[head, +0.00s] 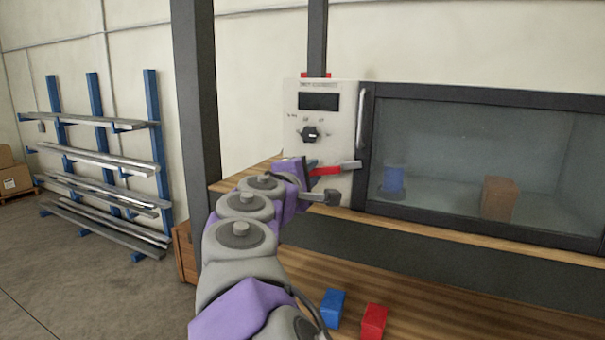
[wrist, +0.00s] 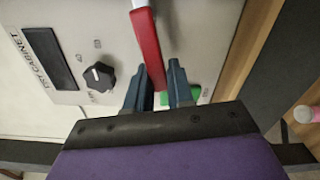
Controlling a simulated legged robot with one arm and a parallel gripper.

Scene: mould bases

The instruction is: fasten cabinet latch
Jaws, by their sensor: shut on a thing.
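The cabinet's glass door (head: 480,160) looks closed, with a vertical handle (head: 361,117) at its left edge. A latch lever with a red grip (head: 326,171) sits low on the white control panel (head: 345,100), its grey end reaching toward the door frame. In the wrist view, the red grip (wrist: 148,48) runs down between the two blue-grey fingers of my gripper (wrist: 164,72). My gripper (head: 308,166) is shut on the red grip, in front of the panel. A green patch (wrist: 193,93) shows behind the fingers. Whether the latch is engaged cannot be told.
The panel has a black knob (head: 310,133) and dark display (head: 318,101). A blue cylinder (head: 393,178) and brown box (head: 499,198) stand behind the glass. Blue (head: 332,307) and red (head: 374,321) blocks lie on the wooden bench (head: 450,305). A dark post (head: 196,100) stands left.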

